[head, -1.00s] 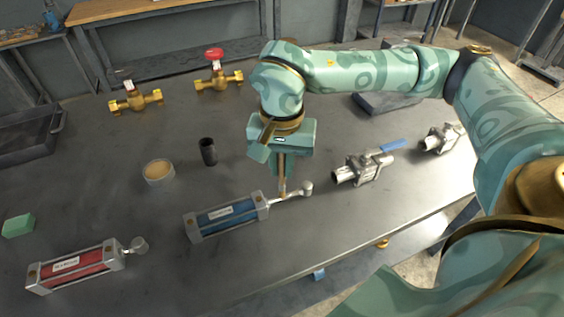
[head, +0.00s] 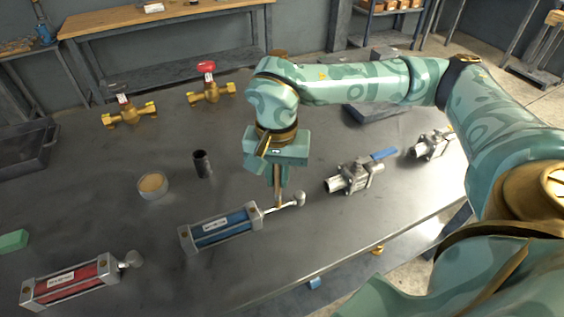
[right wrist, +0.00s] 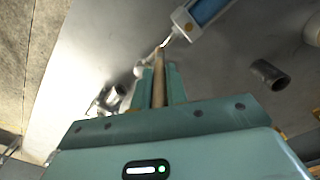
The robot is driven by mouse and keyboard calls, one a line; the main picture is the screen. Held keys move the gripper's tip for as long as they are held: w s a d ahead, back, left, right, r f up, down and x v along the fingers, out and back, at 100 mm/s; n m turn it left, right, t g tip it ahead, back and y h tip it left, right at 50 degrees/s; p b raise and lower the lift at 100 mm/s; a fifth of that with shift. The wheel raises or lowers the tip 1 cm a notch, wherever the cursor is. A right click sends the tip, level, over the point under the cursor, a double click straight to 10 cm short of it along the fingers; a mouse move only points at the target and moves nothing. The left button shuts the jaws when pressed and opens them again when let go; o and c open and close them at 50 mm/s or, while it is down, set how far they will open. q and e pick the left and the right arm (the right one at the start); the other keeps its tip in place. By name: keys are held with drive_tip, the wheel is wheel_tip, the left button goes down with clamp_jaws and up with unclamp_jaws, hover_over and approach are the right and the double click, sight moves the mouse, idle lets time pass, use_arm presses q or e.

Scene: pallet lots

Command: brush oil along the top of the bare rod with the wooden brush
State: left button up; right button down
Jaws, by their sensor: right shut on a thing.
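The wooden brush (head: 278,186) points down from my right gripper (head: 278,172), which is shut on it; it also shows in the right wrist view (right wrist: 159,78). Its lower end is at the bare rod (head: 282,206) of the blue cylinder (head: 221,229), close to or touching it; I cannot tell which. The rod ends in a round eye at its right. In the right wrist view the blue cylinder (right wrist: 205,14) is at the top, with the brush tip by its rod. A round dish with tan contents (head: 153,186) stands left of the gripper.
A red cylinder (head: 70,281) lies at the lower left. A dark tube (head: 202,163) stands behind the blue cylinder. Two brass valves (head: 211,88) are at the back; steel valves (head: 354,177) stand at the right.

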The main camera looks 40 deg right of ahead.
drive_tip(key=shift+a, duration=0.35)
drive_tip(key=shift+w+a, duration=0.3)
drive_tip(key=shift+a, duration=0.6)
drive_tip(key=shift+d+p, duration=0.15)
drive_tip(key=shift+p, duration=0.15)
drive_tip(key=shift+s+d+p, duration=0.2)
drive_tip(key=shift+d+p, duration=0.1)
drive_tip(key=shift+d, duration=0.5)
drive_tip(key=shift+s+d+p, duration=0.25)
drive_tip(key=shift+d+p, duration=0.1)
drive_tip(key=shift+d, duration=0.5)
